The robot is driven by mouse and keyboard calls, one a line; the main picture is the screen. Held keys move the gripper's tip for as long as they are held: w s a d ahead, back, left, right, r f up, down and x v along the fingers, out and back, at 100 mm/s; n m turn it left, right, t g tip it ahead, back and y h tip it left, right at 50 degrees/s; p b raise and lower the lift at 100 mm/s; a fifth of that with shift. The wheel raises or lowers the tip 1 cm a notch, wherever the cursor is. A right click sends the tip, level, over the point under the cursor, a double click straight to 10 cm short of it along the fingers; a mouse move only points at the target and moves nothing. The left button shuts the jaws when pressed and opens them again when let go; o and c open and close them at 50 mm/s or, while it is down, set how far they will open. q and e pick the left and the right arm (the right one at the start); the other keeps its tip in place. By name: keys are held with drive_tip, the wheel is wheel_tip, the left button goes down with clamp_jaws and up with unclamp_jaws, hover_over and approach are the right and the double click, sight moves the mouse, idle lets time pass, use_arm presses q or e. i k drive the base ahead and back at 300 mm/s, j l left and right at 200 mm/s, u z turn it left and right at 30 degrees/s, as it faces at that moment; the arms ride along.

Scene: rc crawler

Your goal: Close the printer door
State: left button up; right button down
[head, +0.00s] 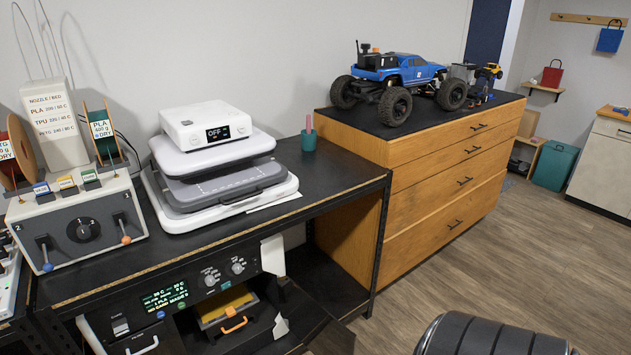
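The printer (185,290) stands under the black worktop, with a dark front, a lit green display and knobs. Its front opening shows a yellow-lit bed and an orange handle (234,324). A dark panel that looks like the printer door (308,318) stands open, swung out at the right of the opening. Its lower part is cut off by the picture's bottom edge, and its exact outline is hard to tell against the dark shelf. Neither of my grippers is in the head view.
On the worktop (338,172) are a white flat press-like machine (208,125), a green cup (308,140) and a control box (80,225). A wooden drawer cabinet (440,185) with a blue crawler (400,68) stands right. A black ribbed rounded object (490,338) is at bottom right. Wood floor is clear between.

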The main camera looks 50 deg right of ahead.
sight(318, 330)
drive_tip(key=l, duration=0.5)
drive_tip(key=l+u, duration=0.15)
drive_tip(key=l, duration=0.35)
drive_tip(key=k+l, duration=0.1)
drive_tip(key=l, duration=0.4)
drive_tip(key=l+u, duration=0.1)
drive_tip(key=l, duration=0.4)
drive_tip(key=k+l+u, duration=0.1)
drive_tip(key=l, duration=0.4)
drive_tip(key=k+l, duration=0.1)
drive_tip(key=l, duration=0.35)
drive_tip(key=l+u, duration=0.1)
drive_tip(key=l, duration=0.4)
drive_tip(key=k+l, duration=0.15)
drive_tip(key=l, duration=0.35)
drive_tip(key=u, duration=0.05)
